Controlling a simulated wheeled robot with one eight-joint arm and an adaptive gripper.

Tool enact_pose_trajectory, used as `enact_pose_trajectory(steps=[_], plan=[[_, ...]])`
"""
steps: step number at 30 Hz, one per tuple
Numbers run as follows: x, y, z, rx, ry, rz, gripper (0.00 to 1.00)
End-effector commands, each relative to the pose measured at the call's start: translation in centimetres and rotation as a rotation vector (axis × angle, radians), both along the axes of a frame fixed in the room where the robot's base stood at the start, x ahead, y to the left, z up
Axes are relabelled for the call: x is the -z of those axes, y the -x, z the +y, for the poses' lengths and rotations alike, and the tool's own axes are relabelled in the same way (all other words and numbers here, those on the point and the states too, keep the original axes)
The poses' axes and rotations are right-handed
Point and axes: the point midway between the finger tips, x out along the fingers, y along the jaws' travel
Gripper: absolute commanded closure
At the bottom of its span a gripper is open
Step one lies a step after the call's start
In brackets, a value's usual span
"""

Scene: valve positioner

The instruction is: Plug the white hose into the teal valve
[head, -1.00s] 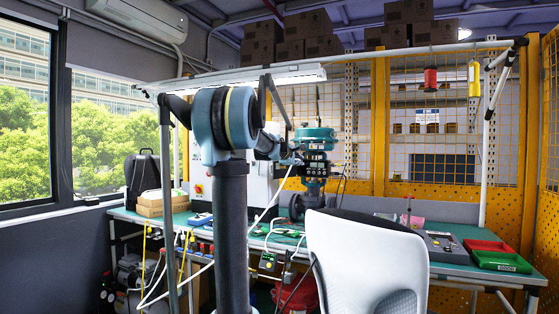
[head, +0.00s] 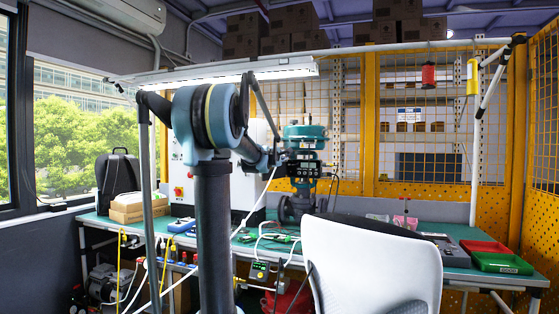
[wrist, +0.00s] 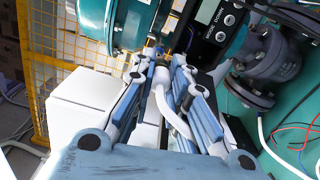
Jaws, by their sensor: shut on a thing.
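The teal valve (head: 304,133) stands on the bench, with a black positioner box and gauges on its front. In the wrist view its teal body (wrist: 112,22) fills the upper left, beside the dark positioner (wrist: 212,25). My gripper (wrist: 165,72) is shut on the white hose (wrist: 176,118), which bends back between the fingers. The fingertips are close below a small brass and blue fitting (wrist: 152,50) on the valve. The hose tip is too small to tell whether it touches the fitting. In the head view my gripper (head: 283,159) is just left of the positioner, and the hose hangs down-left.
A white chair (head: 370,265) stands in front of the bench. Red and green bins (head: 500,262) are at the bench's right end. A white box (wrist: 90,98) is left of my fingers.

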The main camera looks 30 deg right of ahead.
Motion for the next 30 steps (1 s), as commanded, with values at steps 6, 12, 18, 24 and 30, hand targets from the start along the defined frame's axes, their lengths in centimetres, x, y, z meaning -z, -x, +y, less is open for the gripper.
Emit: enact_pose_trajectory(steps=[6, 12, 18, 24, 30], plan=[[0.0, -1.5, -0.9, -0.006, 0.000, 0.000, 1.00], [0.0, -2.4, -1.9, -0.006, 0.000, 0.000, 1.00], [0.0, -2.9, -2.5, -0.005, 0.000, 0.000, 1.00], [0.0, -3.0, -2.7, -0.005, 0.000, 0.000, 1.00], [0.0, -3.0, -2.7, -0.005, -0.001, 0.000, 1.00]])
